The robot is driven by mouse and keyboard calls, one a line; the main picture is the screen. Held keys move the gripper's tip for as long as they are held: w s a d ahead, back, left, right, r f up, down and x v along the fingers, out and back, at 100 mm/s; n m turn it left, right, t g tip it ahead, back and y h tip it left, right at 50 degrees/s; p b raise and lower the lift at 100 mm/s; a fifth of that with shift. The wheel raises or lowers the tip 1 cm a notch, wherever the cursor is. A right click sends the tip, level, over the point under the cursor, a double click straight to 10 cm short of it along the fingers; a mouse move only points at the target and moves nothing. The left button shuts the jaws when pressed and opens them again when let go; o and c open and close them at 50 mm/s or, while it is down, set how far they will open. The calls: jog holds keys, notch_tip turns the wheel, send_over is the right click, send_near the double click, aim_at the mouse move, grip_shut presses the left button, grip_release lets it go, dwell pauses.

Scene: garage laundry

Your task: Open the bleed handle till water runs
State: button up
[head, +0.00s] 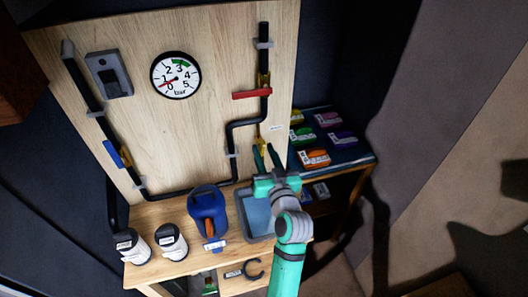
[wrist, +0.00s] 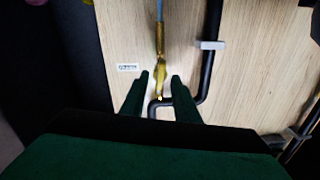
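The bleed valve (head: 261,143) is a small yellow brass fitting low on the right pipe, beside a small label (head: 276,127). In the wrist view its brass handle (wrist: 161,72) shows between my two dark green fingers, with visible gaps on both sides. My gripper (head: 265,154) is open around it in the head view; the fingers (wrist: 160,78) do not appear to press on it. A thin light-blue streak (wrist: 160,10) runs from the end of the brass spout and looks like water. The lower part of the valve is hidden by my gripper in the head view.
A pressure gauge (head: 176,75), a red handle (head: 252,94) and a blue handle (head: 118,154) are on the board. A grey tray (head: 244,222), a blue jug (head: 207,212) and two white containers (head: 171,243) stand below. Coloured boxes (head: 314,158) lie on the right shelf.

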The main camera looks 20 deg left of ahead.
jog(key=v, duration=1)
jog(key=shift+s+d, duration=0.2)
jog(key=shift+s, duration=0.1)
